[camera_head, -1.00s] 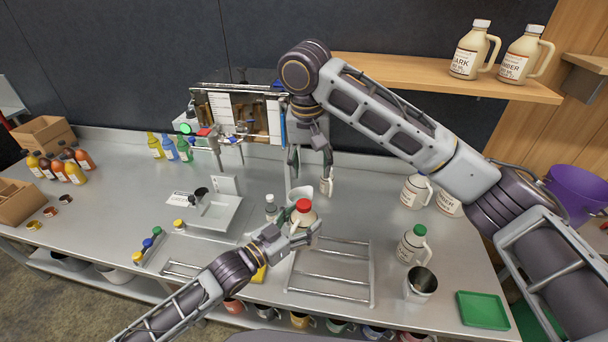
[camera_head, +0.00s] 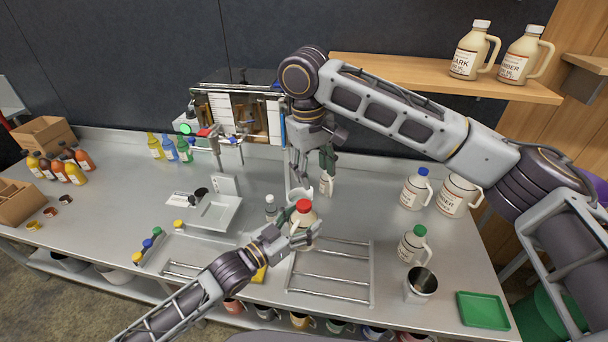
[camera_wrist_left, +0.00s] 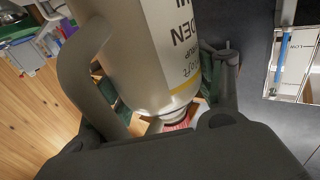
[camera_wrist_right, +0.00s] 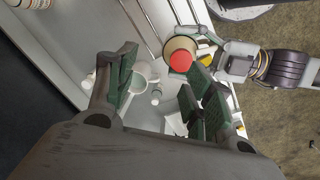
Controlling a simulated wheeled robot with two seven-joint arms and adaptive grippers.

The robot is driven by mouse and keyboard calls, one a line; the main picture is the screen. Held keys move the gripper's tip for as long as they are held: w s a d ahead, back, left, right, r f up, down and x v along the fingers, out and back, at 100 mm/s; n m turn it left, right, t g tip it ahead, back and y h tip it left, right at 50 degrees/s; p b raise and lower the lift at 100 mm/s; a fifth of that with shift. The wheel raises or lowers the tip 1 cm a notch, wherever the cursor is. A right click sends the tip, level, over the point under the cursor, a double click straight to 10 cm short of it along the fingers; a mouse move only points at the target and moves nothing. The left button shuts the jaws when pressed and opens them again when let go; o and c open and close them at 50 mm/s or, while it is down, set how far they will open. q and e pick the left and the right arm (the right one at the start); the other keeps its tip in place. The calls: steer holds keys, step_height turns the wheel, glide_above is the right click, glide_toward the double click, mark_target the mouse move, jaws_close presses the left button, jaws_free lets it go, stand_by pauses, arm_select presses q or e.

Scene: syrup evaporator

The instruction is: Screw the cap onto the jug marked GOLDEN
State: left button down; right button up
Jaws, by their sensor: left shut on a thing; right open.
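The cream jug (camera_head: 305,217) has a red cap (camera_head: 303,205) on its neck; how tight it is, I cannot tell. The label end "DEN" shows on the jug in the left wrist view (camera_wrist_left: 160,50), and the red cap (camera_wrist_left: 178,124) shows at its neck. My left gripper (camera_head: 303,237) is shut on this jug, near the wire rack. My right gripper (camera_head: 312,172) is open and empty, above and behind the jug. In the right wrist view the red cap (camera_wrist_right: 181,61) lies beyond the right finger, outside the middle of the open jaws.
A wire rack (camera_head: 331,278) lies in front. Jugs with blue (camera_head: 416,190) and green (camera_head: 413,243) caps, a metal cup (camera_head: 420,284) and a green tray (camera_head: 483,311) stand right. A scale (camera_head: 214,212) and loose caps (camera_head: 147,244) are left. A white pitcher (camera_head: 299,194) stands behind the jug.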

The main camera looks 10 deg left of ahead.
mark_target(304, 204)
steer(key=n, duration=0.3)
steer(key=shift+s+a+f, duration=0.3)
steer(key=shift+s+a, duration=0.05)
steer(key=n, duration=0.4)
steer(key=shift+s+a+g+y, duration=0.3)
steer(key=shift+a+g, duration=0.1)
steer(key=n, duration=0.3)
steer(key=shift+s+a+n, duration=0.1)
steer(key=shift+a+n, duration=0.15)
steer(key=shift+n, duration=0.05)
steer(key=shift+a+n, duration=0.1)
steer(key=shift+n, duration=1.5)
steer(key=shift+f, duration=0.15)
steer(key=shift+f, duration=3.9)
